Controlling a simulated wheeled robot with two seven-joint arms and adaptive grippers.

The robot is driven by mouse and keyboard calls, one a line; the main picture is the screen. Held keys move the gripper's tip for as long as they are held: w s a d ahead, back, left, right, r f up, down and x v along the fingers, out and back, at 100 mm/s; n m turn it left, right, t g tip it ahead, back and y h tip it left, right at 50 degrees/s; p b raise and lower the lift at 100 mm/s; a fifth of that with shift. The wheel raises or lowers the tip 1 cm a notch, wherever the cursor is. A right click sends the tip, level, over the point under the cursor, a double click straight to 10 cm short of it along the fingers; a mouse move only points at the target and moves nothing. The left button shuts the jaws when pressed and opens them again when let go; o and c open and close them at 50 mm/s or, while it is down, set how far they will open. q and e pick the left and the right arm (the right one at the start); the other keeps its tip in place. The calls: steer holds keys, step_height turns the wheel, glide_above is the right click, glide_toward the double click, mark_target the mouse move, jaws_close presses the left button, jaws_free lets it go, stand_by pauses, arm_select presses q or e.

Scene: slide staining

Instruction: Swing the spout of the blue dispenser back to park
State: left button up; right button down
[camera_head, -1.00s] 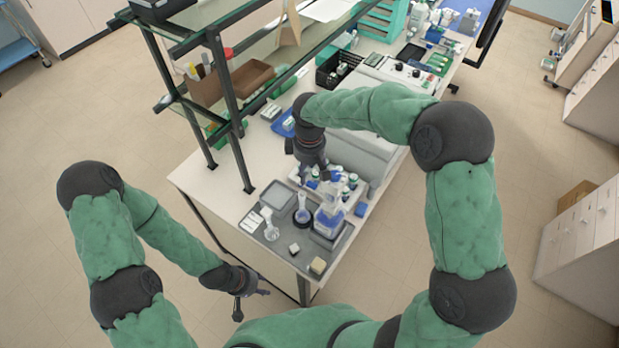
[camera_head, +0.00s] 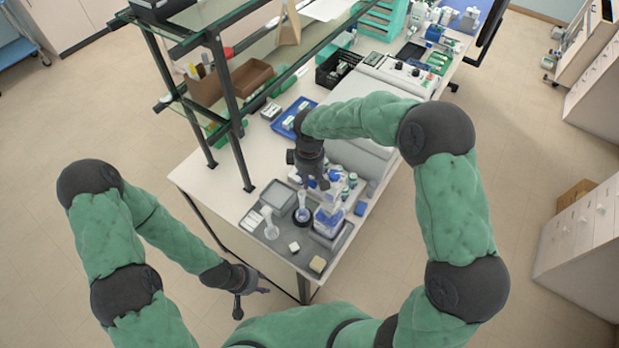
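The blue dispenser (camera_head: 327,221), a bottle with blue contents, stands on the grey tray (camera_head: 257,227) at the near end of the bench. Its top and spout are small and partly covered by my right gripper, so the spout's direction cannot be told. My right gripper (camera_head: 317,184) points down just above and left of the dispenser's top; whether it touches the spout, and whether its fingers are apart, cannot be told. My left gripper (camera_head: 254,300) is empty with fingers spread, in front of the bench's near edge and away from the dispenser.
A glass cylinder in a dark ring (camera_head: 302,214) and a clear flask (camera_head: 269,224) stand left of the dispenser. Small white-capped bottles (camera_head: 351,181) stand behind it. A shelf frame (camera_head: 238,158) rises at left.

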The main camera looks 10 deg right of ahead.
steer(key=s+n, duration=0.1)
steer(key=a+n, duration=0.1)
steer(key=n, duration=0.1)
steer(key=shift+s+a, duration=0.25)
steer(key=shift+s, duration=0.1)
steer(key=c, duration=1)
jaws_free()
step_height(320, 180, up, 12)
steer(key=shift+f, duration=0.1)
